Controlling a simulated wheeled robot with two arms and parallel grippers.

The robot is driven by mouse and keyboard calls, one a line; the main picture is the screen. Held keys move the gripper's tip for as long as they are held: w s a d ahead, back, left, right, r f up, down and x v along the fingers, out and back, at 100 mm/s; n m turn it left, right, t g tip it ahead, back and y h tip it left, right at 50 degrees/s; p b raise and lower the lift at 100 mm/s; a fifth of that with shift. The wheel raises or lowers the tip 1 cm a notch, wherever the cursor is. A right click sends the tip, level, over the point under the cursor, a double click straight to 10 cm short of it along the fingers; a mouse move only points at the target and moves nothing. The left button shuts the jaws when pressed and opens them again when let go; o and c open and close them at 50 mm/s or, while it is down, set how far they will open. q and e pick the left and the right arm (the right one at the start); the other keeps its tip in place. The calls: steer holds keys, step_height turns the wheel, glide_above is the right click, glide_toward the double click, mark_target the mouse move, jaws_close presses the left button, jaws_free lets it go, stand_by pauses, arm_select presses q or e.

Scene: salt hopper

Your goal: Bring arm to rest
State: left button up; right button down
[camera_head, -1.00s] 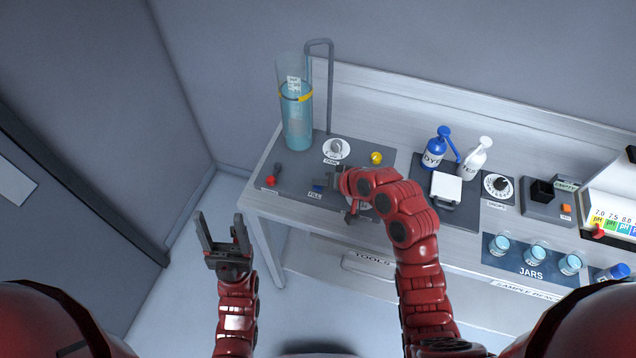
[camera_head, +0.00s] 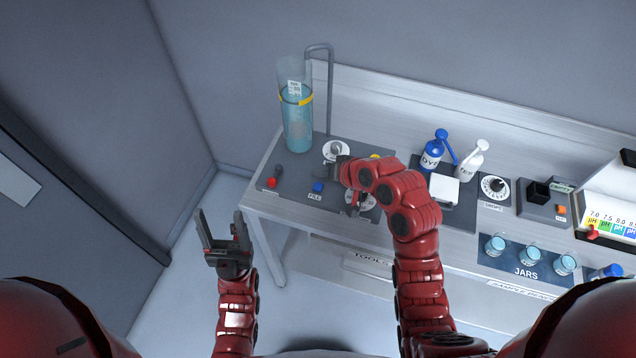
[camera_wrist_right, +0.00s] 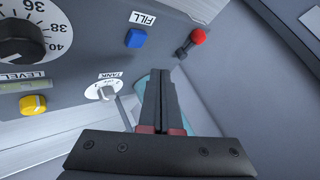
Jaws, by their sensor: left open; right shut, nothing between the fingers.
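My right gripper (camera_wrist_right: 161,105) is shut and empty in the right wrist view. In the head view the right arm (camera_head: 410,210) reaches over the dark control panel at the left end of the bench, and its fingers are partly hidden by the wrist. In the wrist view the panel shows below it, with a blue FILL button (camera_wrist_right: 136,38), a red-knobbed lever (camera_wrist_right: 198,37) and a TANK valve (camera_wrist_right: 105,92). My left gripper (camera_head: 222,232) is open and empty, held off the bench's left front side.
A clear cylinder of blue liquid (camera_head: 297,125) stands at the back left of the panel. A blue bottle (camera_head: 433,155), a white bottle (camera_head: 471,162) and a rack of jars (camera_head: 527,270) are to the right. A yellow knob (camera_wrist_right: 33,105) and black dial (camera_wrist_right: 20,42) show in the wrist view.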

steer(key=shift+r, duration=0.95)
steer(key=shift+f, duration=0.1)
